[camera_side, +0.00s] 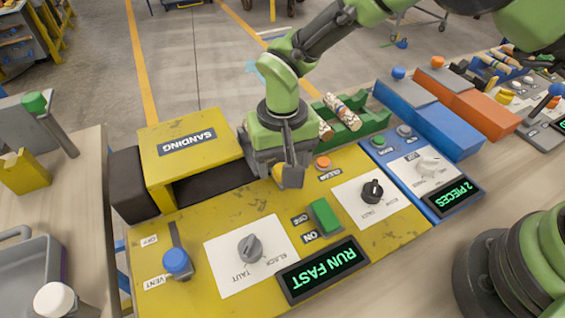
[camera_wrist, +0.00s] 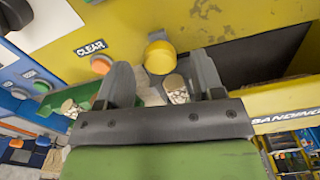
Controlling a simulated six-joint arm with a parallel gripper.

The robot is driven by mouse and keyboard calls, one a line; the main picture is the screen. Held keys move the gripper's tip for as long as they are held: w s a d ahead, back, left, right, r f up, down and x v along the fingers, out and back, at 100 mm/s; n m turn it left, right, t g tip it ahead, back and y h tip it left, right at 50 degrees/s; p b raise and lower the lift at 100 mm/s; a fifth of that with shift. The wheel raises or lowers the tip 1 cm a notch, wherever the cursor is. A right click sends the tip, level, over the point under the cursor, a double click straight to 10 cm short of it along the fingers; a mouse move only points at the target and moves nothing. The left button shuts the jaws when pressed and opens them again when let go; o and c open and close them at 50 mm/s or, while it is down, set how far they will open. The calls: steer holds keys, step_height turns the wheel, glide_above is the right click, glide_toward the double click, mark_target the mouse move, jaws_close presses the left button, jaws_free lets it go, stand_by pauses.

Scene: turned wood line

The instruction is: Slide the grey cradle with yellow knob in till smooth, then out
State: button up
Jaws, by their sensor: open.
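The yellow knob (camera_wrist: 160,57) shows in the wrist view between the tips of my open gripper (camera_wrist: 162,66), with gaps on both sides. In the side view the knob (camera_side: 278,172) is partly hidden by my gripper (camera_side: 289,168), which hangs over it at the right end of the sanding hood's dark opening. The grey cradle is mostly hidden under my gripper. A pale turned wood piece (camera_wrist: 176,87) shows between the fingers in the wrist view. The yellow sanding machine (camera_side: 190,215) has a display (camera_side: 322,267) reading RUN FAST.
The sanding hood (camera_side: 190,150) stands left of my gripper. A green rack (camera_side: 377,122) with patterned turned pieces lies behind right. An orange CLEAR button (camera_side: 322,162), a green ON/OFF switch (camera_side: 324,213) and dials (camera_side: 250,248) stand in front. The blue station's display (camera_side: 453,197) reads 2 PIECES.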

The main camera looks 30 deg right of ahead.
steer(key=shift+f, duration=0.75)
jaws_close()
steer(key=shift+a, duration=3.8)
jaws_free()
